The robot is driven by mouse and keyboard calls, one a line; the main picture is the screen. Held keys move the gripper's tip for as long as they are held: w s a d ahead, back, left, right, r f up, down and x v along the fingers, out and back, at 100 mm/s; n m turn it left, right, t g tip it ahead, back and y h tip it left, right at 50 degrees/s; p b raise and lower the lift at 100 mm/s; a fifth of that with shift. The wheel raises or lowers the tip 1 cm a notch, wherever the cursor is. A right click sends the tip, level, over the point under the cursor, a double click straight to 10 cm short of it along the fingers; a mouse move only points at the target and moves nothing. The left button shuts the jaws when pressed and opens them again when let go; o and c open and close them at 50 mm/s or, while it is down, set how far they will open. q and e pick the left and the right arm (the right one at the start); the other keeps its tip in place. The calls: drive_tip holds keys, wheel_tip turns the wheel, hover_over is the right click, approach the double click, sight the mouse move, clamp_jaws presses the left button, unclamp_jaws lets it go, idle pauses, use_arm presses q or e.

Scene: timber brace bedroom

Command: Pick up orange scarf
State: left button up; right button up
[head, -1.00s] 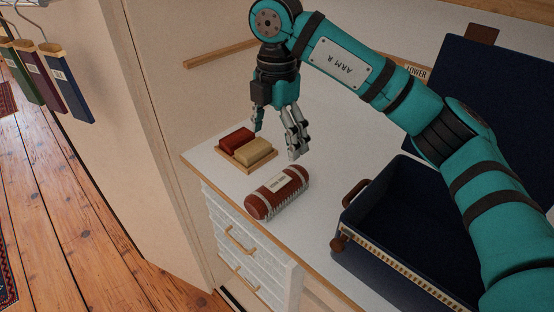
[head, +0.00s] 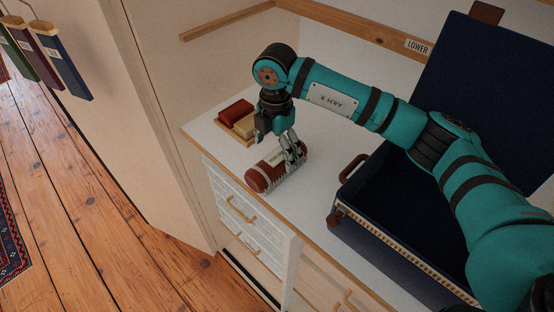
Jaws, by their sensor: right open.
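A rolled, rust-brown scarf (head: 259,179) with pale bands, fringe and a small label lies on the white counter, close to its left edge. My right gripper (head: 287,158) points down over the right half of the roll, and its fingers hide part of the roll and its label. The gripper is open. The fingers overlap the roll in the picture; I cannot tell whether they touch it. My left gripper is not in view.
A wooden tray (head: 248,141) with red and tan blocks sits just behind the roll. An open navy case (head: 400,205) stands to the right. A rail labelled LOWER (head: 418,47) runs along the wall. Drawers (head: 240,205) are below the counter; hanging cloths (head: 62,65) are at upper left.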

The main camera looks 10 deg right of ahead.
sight(277, 157)
drive_tip(key=f+p, duration=0.2)
drive_tip(key=f, duration=0.1)
drive_tip(key=shift+s+d+f, duration=0.15)
drive_tip(key=shift+s+f, duration=0.15)
drive_tip(key=shift+s, duration=0.05)
drive_tip(key=shift+f, duration=0.5)
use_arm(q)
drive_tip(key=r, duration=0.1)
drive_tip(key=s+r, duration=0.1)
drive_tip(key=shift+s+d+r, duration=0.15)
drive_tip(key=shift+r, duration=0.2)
use_arm(e)
drive_tip(key=c, duration=1.4)
